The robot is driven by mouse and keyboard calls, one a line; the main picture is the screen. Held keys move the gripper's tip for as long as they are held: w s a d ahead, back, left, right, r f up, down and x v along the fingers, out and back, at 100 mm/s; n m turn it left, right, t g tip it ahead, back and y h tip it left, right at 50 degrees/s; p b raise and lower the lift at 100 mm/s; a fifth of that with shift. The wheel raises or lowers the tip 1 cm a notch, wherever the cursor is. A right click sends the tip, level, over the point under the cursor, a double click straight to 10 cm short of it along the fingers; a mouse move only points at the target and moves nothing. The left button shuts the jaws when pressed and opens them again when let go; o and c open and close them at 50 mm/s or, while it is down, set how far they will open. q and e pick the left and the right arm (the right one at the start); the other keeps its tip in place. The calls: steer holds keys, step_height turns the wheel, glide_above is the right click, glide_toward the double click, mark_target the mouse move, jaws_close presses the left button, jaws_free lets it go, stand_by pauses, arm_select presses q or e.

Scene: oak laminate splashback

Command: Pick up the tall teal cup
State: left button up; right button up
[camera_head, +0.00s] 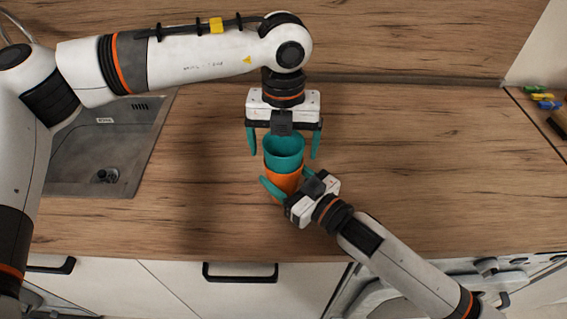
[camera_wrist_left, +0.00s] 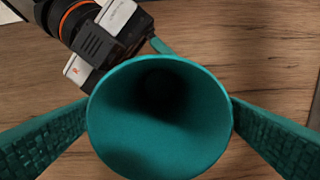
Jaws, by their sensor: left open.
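The tall teal cup (camera_head: 285,150) stands upright, its lower part inside an orange cup (camera_head: 286,182) on the wooden counter. My left gripper (camera_head: 284,148) is open above it, with one finger at each side and a gap between fingers and cup. In the left wrist view the teal cup (camera_wrist_left: 160,115) shows its round open mouth between the two fingers, and its inside looks empty. My right gripper (camera_head: 287,182) comes from the lower right, its fingers on either side of the orange cup and seemingly against it. The orange cup is hidden in the wrist view.
A metal sink (camera_head: 105,150) is set into the counter at the left. Small coloured items (camera_head: 543,98) lie at the far right edge. The wooden splashback (camera_head: 400,40) rises behind. The counter (camera_head: 430,150) right of the cups is clear.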

arm_select(q)
steer(key=c, duration=1.3)
steer(key=shift+r, duration=0.15)
step_height(320, 180, up, 10)
steer(key=shift+f, duration=0.1)
arm_select(e)
steer(key=o, duration=1.1)
steer(key=shift+c, duration=0.2)
